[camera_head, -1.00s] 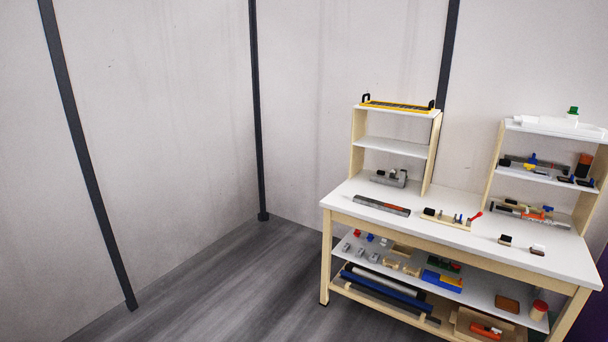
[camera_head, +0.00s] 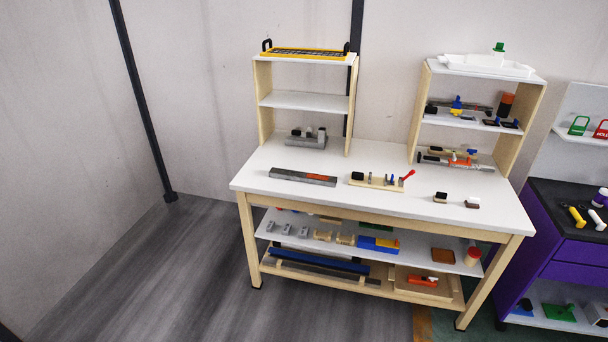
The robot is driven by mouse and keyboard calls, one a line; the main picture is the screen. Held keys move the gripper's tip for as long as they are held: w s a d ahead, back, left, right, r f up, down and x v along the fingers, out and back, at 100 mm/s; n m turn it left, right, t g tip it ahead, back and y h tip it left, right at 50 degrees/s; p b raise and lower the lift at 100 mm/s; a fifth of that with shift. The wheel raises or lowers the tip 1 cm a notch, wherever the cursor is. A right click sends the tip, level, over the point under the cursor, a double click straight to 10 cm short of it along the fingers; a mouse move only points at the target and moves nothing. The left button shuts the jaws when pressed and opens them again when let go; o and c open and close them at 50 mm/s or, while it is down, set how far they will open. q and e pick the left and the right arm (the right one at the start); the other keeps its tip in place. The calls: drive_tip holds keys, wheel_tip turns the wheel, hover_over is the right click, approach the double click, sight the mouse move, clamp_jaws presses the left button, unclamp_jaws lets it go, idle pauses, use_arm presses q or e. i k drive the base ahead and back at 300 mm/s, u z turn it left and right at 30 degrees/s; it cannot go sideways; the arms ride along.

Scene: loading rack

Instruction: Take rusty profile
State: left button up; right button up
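A long grey metal profile (camera_head: 303,177) with a reddish-brown, rust-like patch near its right half lies flat on the left part of the white workbench top (camera_head: 345,208). It is the piece that looks rusty. Nothing is touching it. Neither of my grippers is in view.
A grey fixture (camera_head: 306,139) stands behind the profile under the left shelf (camera_head: 303,101). A wooden toggle clamp (camera_head: 382,181) lies to its right. Lower shelves hold several parts and a blue bar (camera_head: 318,263). A purple cabinet (camera_head: 560,248) stands at right. Floor (camera_head: 190,270) at left is clear.

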sight(323, 180)
drive_tip(key=z, duration=1.5)
drive_tip(key=i, duration=1.4)
drive_tip(key=u, duration=1.65)
